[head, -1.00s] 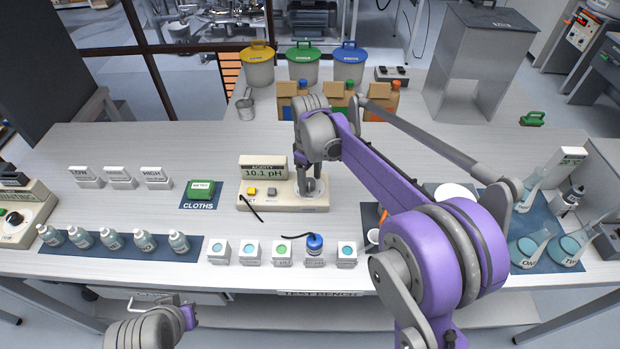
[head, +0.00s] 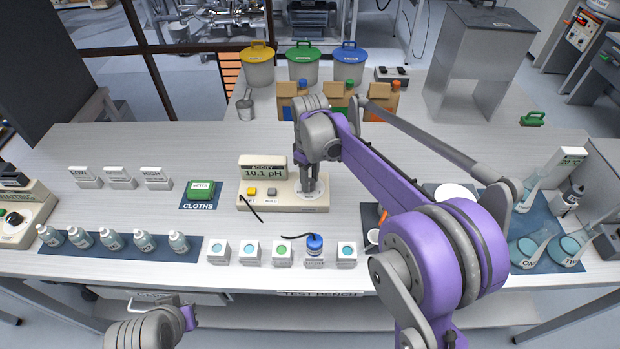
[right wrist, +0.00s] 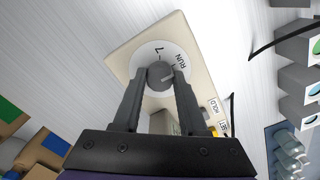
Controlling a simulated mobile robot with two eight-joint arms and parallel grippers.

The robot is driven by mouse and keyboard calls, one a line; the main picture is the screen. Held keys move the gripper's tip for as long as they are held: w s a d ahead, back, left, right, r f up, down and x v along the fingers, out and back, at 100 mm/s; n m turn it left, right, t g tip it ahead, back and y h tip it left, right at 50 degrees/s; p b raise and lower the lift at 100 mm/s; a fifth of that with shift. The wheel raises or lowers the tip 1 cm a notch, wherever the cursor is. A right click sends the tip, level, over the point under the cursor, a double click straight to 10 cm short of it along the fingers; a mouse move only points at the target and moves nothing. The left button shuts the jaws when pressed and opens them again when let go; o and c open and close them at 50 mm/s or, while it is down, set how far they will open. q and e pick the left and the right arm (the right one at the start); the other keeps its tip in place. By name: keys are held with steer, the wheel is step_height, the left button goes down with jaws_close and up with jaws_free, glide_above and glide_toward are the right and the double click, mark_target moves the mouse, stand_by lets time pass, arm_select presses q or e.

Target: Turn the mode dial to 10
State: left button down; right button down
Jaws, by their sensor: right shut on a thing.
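The acidity meter (head: 258,203) is a cream box on the bench, its display (head: 262,172) reading 10.1 pH. Its mode dial (right wrist: 159,72) is a round grey knob on a white disc (right wrist: 146,55). In the right wrist view the disc shows RUN and a mark like a 7; the fingers and knob cover other parts. A pale line on the knob points roughly toward RUN. My right gripper (head: 311,189) points down, its fingers shut on the knob from both sides; they also show in the right wrist view (right wrist: 160,78). Only part of my left arm shows, its gripper out of view.
A yellow button (head: 251,191) and a grey HOLD button (head: 272,191) sit left of the dial. A dark cable (head: 250,208) lies by the meter. A green cloth pack (head: 201,189) lies to the left.

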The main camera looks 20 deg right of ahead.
steer(key=m, duration=0.6)
steer(key=shift+b, duration=0.4)
steer(key=m, duration=0.5)
steer(key=shift+a, duration=0.1)
steer(key=shift+m, duration=0.4)
steer(key=shift+c, duration=2.2)
jaws_free()
step_height(320, 180, up, 11)
steer(key=shift+f, duration=0.1)
